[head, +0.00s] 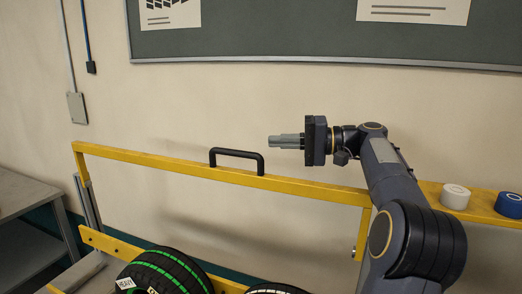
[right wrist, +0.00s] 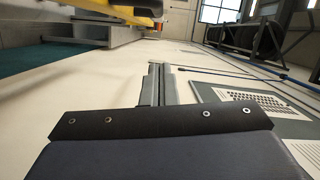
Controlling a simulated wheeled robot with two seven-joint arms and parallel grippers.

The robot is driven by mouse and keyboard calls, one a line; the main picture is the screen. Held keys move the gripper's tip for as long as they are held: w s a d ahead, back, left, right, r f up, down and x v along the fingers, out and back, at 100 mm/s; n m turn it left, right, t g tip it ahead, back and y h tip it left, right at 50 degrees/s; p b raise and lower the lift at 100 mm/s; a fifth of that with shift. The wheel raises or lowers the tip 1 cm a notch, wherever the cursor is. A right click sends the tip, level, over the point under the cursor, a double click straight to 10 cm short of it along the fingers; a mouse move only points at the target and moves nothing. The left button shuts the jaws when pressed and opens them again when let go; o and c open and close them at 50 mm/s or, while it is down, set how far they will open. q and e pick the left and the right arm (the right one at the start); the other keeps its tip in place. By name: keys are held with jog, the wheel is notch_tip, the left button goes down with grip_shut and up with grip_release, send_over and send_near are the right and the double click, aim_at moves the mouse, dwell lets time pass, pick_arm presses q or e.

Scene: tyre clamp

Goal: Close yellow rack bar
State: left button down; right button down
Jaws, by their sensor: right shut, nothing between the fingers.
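The yellow rack bar (head: 200,169) runs across the head view, from the upper left down to the right, raised above the tyres. A black handle (head: 237,152) stands on its top near the middle. My right gripper (head: 272,141) is shut and empty, pointing left, above the bar and a little right of the handle, apart from it in the picture. In the right wrist view its fingers (right wrist: 154,85) show together, with nothing between them. Part of the bar's right end is hidden behind my right arm. My left gripper is not in view.
Below the bar, tyres with green stripes (head: 165,270) sit in the rack's lower yellow rail (head: 110,243). White tape (head: 455,197) and blue tape (head: 509,204) rest on a yellow ledge at right. A grey bench (head: 25,190) stands at left. A board (head: 290,40) hangs on the wall behind.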

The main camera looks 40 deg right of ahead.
jog(key=shift+w+a+f, duration=0.1)
jog(key=shift+a+f, duration=0.05)
jog(key=shift+a, duration=0.8)
jog(key=shift+w+a+f, duration=0.1)
jog(key=shift+a+f, duration=0.1)
jog(key=shift+a, duration=0.7)
jog(key=shift+w+a+f, duration=0.1)
jog(key=shift+a+f, duration=0.05)
jog(key=shift+a, duration=0.8)
